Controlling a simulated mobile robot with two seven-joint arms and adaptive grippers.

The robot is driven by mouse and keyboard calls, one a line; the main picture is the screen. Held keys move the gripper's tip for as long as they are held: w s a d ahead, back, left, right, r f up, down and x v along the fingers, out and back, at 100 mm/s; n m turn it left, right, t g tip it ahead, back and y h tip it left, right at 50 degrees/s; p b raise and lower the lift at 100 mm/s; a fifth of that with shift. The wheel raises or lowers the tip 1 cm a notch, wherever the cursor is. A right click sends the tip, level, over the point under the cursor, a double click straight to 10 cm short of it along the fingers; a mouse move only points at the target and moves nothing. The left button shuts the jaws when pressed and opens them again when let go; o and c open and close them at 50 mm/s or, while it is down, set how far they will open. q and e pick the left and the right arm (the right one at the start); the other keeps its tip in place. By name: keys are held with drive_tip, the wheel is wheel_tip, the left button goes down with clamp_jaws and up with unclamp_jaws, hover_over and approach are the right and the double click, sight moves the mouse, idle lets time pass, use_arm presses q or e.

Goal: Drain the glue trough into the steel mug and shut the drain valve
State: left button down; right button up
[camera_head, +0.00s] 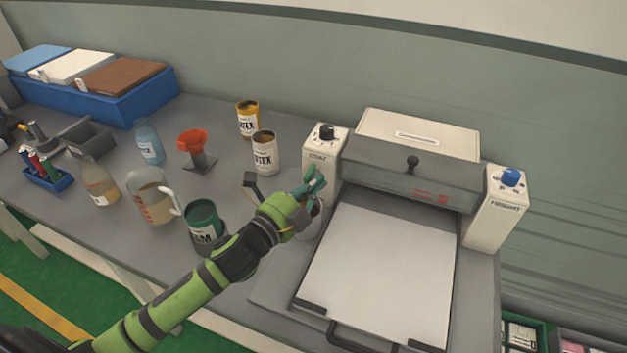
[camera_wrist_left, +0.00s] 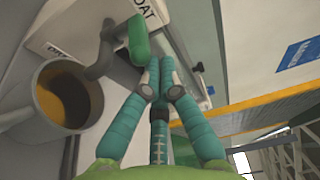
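My left gripper (camera_head: 314,184) is at the left tower (camera_head: 318,157) of the coating machine. Its teal fingers (camera_wrist_left: 160,82) are drawn together with nothing visible between them. In the left wrist view, a green valve handle (camera_wrist_left: 138,40) lies just past the fingertips; I cannot tell whether they touch. A grey bent drain pipe (camera_wrist_left: 103,62) runs beside it towards a steel mug (camera_wrist_left: 42,108). Amber liquid (camera_wrist_left: 66,97) shows inside the mug. In the head view my gripper and forearm hide most of the mug and valve. My right gripper is not in view.
A green can (camera_head: 204,232), a measuring jug (camera_head: 151,202) and a white can (camera_head: 265,154) stand left of the machine. A red funnel (camera_head: 193,143) is on a stand behind. The machine's white bed (camera_head: 382,262) is clear. A black knob (camera_head: 326,131) tops the left tower.

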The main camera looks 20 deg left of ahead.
use_arm(q)
drive_tip(key=shift+w, duration=0.1)
drive_tip(key=shift+a, duration=0.6)
